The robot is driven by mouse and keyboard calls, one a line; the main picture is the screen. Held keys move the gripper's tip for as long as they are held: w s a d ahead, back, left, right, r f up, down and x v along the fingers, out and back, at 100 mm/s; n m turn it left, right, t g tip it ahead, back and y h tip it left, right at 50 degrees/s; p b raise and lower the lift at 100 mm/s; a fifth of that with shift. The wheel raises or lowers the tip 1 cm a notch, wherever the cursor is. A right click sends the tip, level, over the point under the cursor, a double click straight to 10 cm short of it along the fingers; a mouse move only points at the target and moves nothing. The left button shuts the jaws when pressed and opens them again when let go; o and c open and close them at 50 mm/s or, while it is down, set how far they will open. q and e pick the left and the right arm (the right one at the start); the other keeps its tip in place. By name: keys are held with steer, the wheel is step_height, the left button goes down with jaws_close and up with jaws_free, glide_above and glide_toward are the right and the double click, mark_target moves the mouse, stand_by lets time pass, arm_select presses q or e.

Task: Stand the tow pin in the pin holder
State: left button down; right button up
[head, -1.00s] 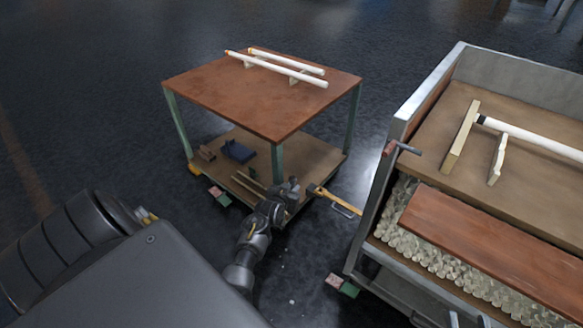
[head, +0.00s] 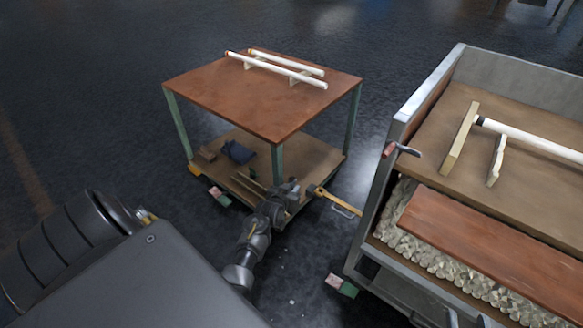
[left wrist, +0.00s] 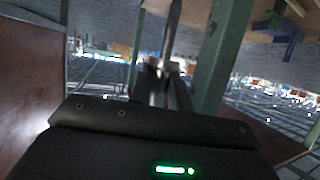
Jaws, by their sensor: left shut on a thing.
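My left gripper (head: 292,187) is low beside the near corner of the two-level cart (head: 262,92), next to its front leg and lower shelf. It also shows in the left wrist view (left wrist: 166,84), where its fingers are shut around a thin dark rod (left wrist: 173,28), which looks like the tow pin. In the head view the pin is too small to make out. A yellow tow bar (head: 323,193) with a metal loop sticks out from the cart just right of the gripper. I cannot tell which part is the pin holder. My right gripper is not in view.
A blue object (head: 238,151) lies on the cart's lower shelf (head: 305,160). White tubes (head: 285,70) rest on its top.

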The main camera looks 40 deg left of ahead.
arm_select(q)
steer(key=shift+p, duration=0.4)
stand_by(0.6)
steer(key=shift+f+b, duration=2.7)
steer(key=shift+f, duration=0.95)
steer(key=c, duration=1.2)
jaws_free()
steer(key=shift+c, duration=0.2)
steer(key=shift+s, duration=0.1)
steer(key=p+v, duration=0.4)
steer(key=v, duration=0.6)
steer(key=shift+s+r, duration=0.15)
steer(key=shift+s, duration=0.15)
